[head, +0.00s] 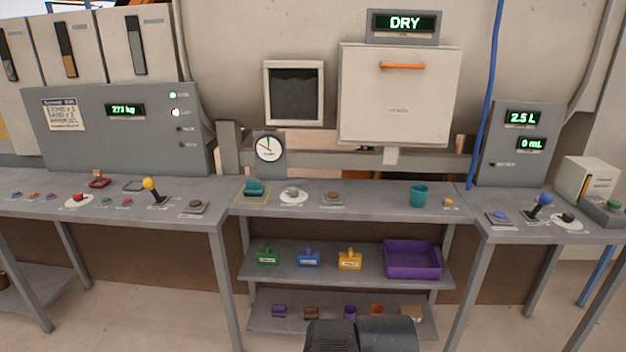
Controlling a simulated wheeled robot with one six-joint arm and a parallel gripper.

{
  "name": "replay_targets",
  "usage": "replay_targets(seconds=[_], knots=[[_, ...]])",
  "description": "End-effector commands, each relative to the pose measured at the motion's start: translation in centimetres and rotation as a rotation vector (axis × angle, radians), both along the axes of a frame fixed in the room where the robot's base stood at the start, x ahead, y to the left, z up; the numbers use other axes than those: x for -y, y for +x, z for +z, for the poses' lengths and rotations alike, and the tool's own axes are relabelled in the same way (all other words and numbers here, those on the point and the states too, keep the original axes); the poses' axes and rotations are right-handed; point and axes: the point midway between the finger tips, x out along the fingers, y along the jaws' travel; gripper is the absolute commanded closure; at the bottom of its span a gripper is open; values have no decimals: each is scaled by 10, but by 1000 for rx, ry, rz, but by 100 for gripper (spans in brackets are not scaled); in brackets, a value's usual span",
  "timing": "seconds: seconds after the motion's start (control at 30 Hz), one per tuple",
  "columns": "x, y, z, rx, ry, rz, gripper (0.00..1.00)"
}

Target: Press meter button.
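No button has a label I can read as meter; the labels are too small. On the right bench, a blue button (499,216) sits on a small plate, left of a blue-knobbed lever (541,203) and a black knob (568,217) on a white disc. Above them a grey panel (515,167) has two green displays reading 2.5 L and 0 mL. A small yellow button (448,202) is at the right end of the middle bench. A dark part of my arm shows at the bottom centre; my gripper's fingers are not visible.
The middle bench (380,208) also carries a teal cup (418,196), a teal block (254,188) and knobs. Below are shelves with coloured tools and a purple bin (411,260). The left bench holds a yellow lever (150,185) and several buttons. A DRY display (404,23) hangs above.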

Motion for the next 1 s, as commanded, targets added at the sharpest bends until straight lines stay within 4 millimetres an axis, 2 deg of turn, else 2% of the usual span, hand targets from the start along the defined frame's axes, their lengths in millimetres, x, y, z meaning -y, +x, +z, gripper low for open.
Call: replay_targets(seconds=[0.03, 0.1, 1.0], knots=[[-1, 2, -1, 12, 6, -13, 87], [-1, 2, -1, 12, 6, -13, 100], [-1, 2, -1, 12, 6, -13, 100]])
